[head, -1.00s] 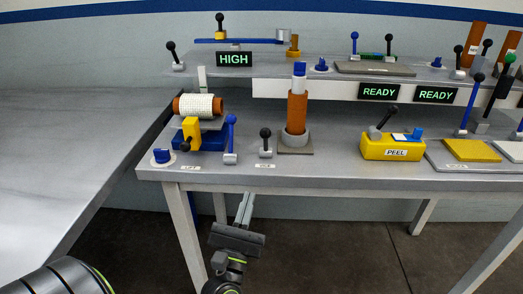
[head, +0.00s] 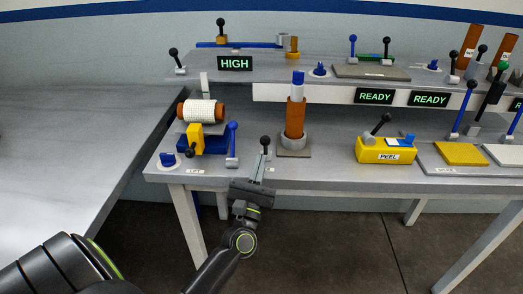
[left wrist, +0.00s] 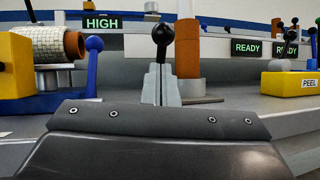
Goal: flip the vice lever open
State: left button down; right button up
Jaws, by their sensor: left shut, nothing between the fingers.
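The vice lever (head: 265,141), short with a black ball knob, stands about upright near the table's front edge. It stands just left of the grey round holder (head: 294,144), where an orange-brown tube (head: 295,118) with a white and blue top stands upright. My left gripper (head: 261,160) is shut and empty, its fingertips pointing up at the lever from the front. In the left wrist view the knob (left wrist: 163,35) shows just above the fingertips (left wrist: 161,75), which hide the lever's base. I cannot tell whether they touch. My right gripper is not in view.
A blue lever (head: 232,143) and a blue stand with a roll (head: 203,112) are left of the vice lever. A yellow PEEL box (head: 385,151) is to the right. The table's front edge lies below the fingers. A shelf with a HIGH display (head: 235,63) is behind.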

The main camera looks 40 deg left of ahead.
pick_arm(q)
jog(key=shift+x, duration=0.95)
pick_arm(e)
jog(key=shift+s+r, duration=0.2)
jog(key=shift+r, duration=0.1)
pick_arm(q)
jog(key=shift+p, duration=0.35)
